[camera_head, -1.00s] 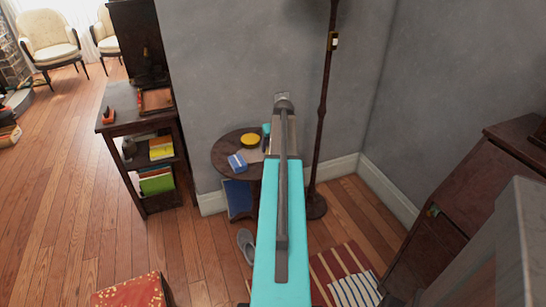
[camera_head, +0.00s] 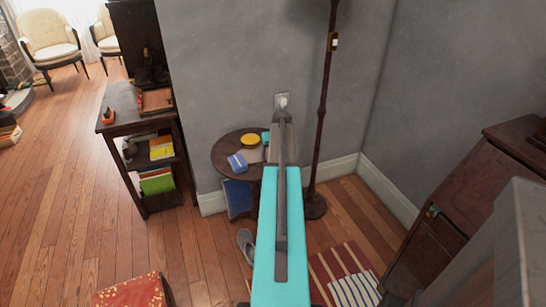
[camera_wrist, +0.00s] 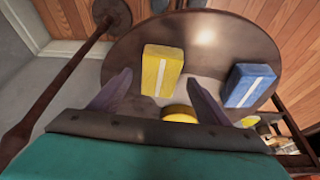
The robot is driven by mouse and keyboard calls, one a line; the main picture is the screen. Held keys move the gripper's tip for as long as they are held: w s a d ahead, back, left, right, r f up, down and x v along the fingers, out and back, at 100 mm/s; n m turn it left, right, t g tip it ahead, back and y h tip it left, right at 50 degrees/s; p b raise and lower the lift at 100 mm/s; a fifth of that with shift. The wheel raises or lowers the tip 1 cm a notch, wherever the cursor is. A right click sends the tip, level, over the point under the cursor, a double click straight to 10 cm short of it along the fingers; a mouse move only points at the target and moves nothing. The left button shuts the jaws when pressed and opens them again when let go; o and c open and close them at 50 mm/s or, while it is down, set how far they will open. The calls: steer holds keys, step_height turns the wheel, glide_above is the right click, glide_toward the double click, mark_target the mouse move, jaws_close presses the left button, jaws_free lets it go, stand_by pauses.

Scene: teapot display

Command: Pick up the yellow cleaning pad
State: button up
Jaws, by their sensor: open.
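The yellow cleaning pad (camera_wrist: 162,70), a block with a white stripe, lies on the round dark wooden table (camera_wrist: 213,28) in the wrist view. My gripper (camera_wrist: 160,78) is open, with one finger to the pad's left and the other to its right in the picture. The fingertips appear above the table; I cannot tell their exact height or whether they touch the pad. In the head view my arm covers the place where the pad lies.
A blue pad (camera_wrist: 250,85) with a white stripe lies right of the yellow one. A round yellow object (camera_head: 250,140) is also on the table. A lamp pole (camera_head: 322,120) stands close beside the table. A grey wall (camera_head: 230,60) is behind, and a shelf (camera_head: 150,125) stands left.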

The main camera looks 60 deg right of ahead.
steer(key=shift+x, duration=1.2)
steer(key=shift+c, duration=0.4)
steer(key=c, duration=1.1)
